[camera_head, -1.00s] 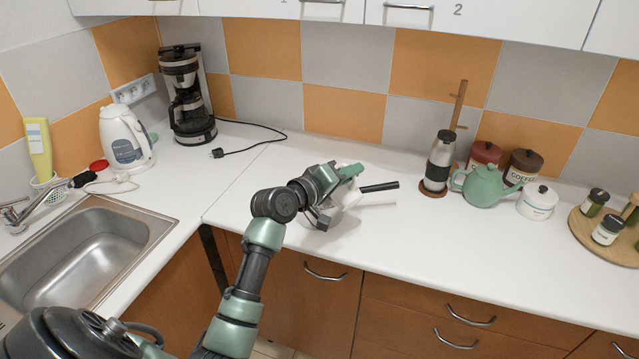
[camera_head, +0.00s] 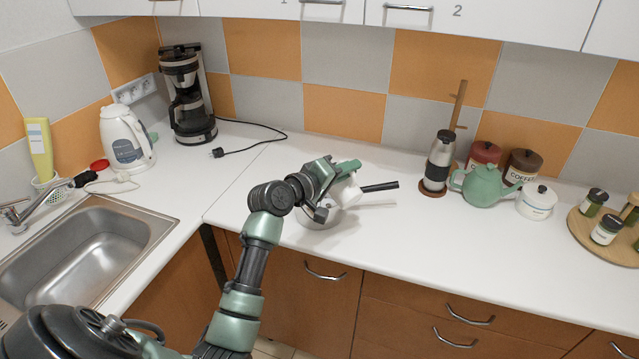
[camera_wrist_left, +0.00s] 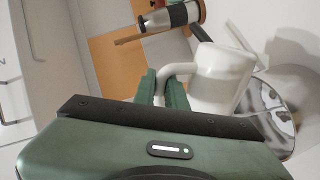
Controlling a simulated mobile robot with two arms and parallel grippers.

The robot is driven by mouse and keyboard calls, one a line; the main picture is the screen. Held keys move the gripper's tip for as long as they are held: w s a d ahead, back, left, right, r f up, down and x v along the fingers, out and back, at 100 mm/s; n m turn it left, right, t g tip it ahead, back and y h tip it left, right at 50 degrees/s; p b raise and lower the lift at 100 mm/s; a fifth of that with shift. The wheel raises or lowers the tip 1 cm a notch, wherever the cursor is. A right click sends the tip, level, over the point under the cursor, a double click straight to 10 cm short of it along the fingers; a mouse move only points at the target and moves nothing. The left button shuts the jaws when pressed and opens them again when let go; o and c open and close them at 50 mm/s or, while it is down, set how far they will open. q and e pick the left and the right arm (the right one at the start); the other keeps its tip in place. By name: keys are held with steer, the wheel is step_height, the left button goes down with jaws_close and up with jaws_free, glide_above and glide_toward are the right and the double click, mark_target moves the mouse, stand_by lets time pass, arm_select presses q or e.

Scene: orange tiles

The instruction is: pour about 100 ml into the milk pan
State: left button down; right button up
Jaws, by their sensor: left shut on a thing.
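My left gripper (camera_head: 338,172) is shut on the handle of a white mug (camera_head: 346,191). The mug also shows in the left wrist view (camera_wrist_left: 222,78), with its handle between the green fingers (camera_wrist_left: 162,90). It is tilted and held above the milk pan (camera_head: 316,218). The pan stands on the white counter, its black handle (camera_head: 380,187) pointing right. In the left wrist view the pan's shiny metal (camera_wrist_left: 275,118) shows behind the mug. The mug's mouth and any liquid are hidden. My right gripper is not in view.
The counter (camera_head: 430,245) is clear in front. To the right stand a steel-and-black coffee press (camera_head: 439,160), a green teapot (camera_head: 485,187), canisters and a round tray of jars (camera_head: 583,236). A sink (camera_head: 85,250), kettle (camera_head: 127,140) and coffee maker (camera_head: 187,95) are at the left.

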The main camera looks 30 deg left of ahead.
arm_select(q)
steer(key=shift+w+a+r+n, duration=0.1)
steer(key=shift+a+r+n, duration=0.25)
steer(key=shift+r+n, duration=0.1)
steer(key=shift+w+a+r+p, duration=0.1)
steer(key=shift+a+p, duration=0.25)
steer(key=shift+p, duration=0.1)
steer(key=shift+w+a+r+n+p, duration=0.2)
steer(key=shift+a+n+p, duration=0.15)
steer(key=shift+a, duration=0.2)
steer(key=shift+a+r, duration=0.1)
steer(key=shift+a, duration=0.2)
steer(key=shift+w+a+r+n+p, duration=0.1)
steer(key=shift+w+a+n+p, duration=0.05)
steer(key=shift+a+n+p, duration=0.25)
